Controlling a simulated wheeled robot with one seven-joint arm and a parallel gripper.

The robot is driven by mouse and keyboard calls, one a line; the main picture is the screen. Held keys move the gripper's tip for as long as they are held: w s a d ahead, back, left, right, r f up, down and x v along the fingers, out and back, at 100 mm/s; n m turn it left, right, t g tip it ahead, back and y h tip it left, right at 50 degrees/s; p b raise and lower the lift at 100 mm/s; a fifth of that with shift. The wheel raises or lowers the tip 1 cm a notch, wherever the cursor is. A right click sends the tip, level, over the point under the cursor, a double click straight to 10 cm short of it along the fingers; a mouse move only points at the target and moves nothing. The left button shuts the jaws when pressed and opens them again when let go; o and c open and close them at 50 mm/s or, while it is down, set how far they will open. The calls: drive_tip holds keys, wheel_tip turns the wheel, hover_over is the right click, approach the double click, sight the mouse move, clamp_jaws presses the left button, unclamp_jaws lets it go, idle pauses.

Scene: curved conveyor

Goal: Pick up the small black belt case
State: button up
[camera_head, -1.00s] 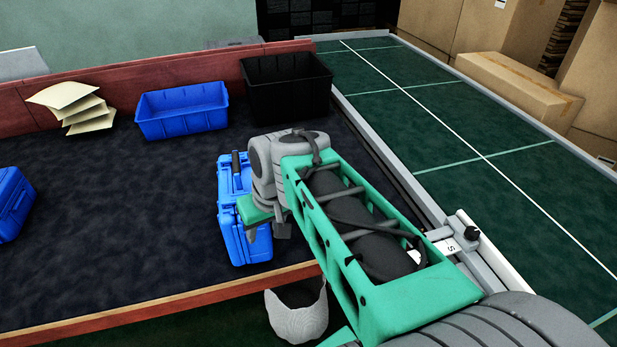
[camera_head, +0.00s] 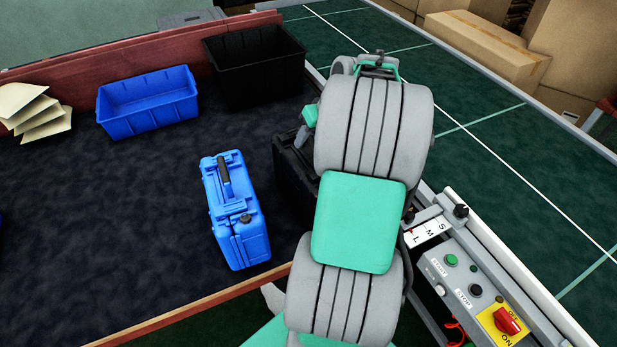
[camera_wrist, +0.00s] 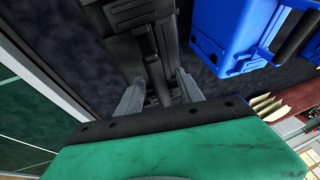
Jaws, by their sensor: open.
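The small black belt case (camera_head: 292,172) stands on the dark table to the right of a blue case, largely hidden behind my arm in the head view. In the wrist view the black case (camera_wrist: 122,14) is at the top, with its dark handle (camera_wrist: 153,62) running down toward my gripper (camera_wrist: 160,90). The two grey fingers are apart, one on each side of the handle's lower end. Whether they touch it I cannot tell.
The blue case (camera_head: 237,215) stands close to the left of the black one. A blue crate (camera_head: 148,108) and a black crate (camera_head: 255,72) sit at the back. The green conveyor (camera_head: 470,110) and a control panel (camera_head: 480,290) are on the right.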

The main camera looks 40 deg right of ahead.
drive_tip(key=shift+w+f, duration=0.2)
drive_tip(key=shift+f, duration=0.25)
drive_tip(key=shift+c, duration=0.4)
clamp_jaws()
idle(0.6)
drive_tip(key=shift+r, duration=0.15)
